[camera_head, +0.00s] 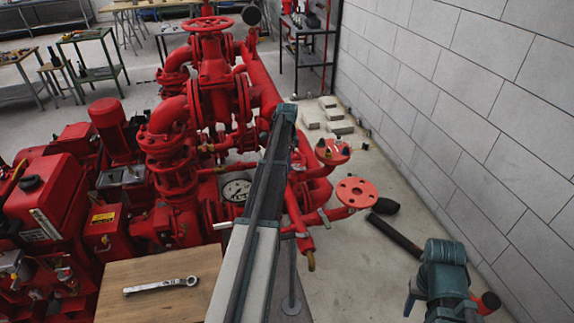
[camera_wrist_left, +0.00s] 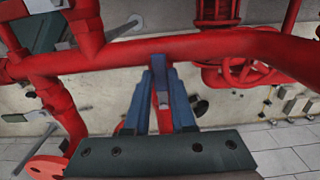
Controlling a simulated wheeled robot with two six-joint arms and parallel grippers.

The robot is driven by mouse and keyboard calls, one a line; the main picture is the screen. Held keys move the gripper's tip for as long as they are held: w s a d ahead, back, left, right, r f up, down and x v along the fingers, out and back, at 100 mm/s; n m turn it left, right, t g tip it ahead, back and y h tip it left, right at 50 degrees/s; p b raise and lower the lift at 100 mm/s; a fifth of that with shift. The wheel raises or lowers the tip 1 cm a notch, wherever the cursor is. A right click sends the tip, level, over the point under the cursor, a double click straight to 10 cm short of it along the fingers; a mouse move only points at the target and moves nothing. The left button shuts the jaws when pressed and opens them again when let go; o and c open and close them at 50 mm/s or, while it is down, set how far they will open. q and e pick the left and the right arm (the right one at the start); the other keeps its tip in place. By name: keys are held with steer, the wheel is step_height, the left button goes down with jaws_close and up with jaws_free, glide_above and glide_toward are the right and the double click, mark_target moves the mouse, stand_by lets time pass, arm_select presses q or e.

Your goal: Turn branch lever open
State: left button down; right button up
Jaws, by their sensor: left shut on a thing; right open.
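In the left wrist view my left gripper (camera_wrist_left: 160,85) has its two blue fingers closed on a small blue lever (camera_wrist_left: 159,73), which I take to be the branch lever. The lever stands in front of a horizontal red pipe (camera_wrist_left: 110,58). A narrow red strip shows between the fingers below the lever. In the head view my left arm reaches up the middle and hides its own gripper and the lever. My right gripper (camera_head: 440,285) is at the lower right, open, over the floor and away from the pipework.
The red pumpset (camera_head: 205,90) fills the left and centre, with a red flange (camera_head: 356,192) right of my left arm. A wooden board (camera_head: 170,285) with a wrench (camera_head: 160,286) is at the lower left. A block wall (camera_head: 470,90) bounds the right. Grey blocks (camera_head: 330,112) lie on the floor.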

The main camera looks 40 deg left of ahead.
arm_select(q)
steer(key=shift+a, duration=0.1)
steer(key=c, duration=0.7)
jaws_free()
steer(key=shift+c, duration=0.2)
steer(key=shift+r, duration=0.1)
step_height(320, 180, up, 14)
steer(key=p, duration=1.4)
steer(key=shift+f, duration=0.2)
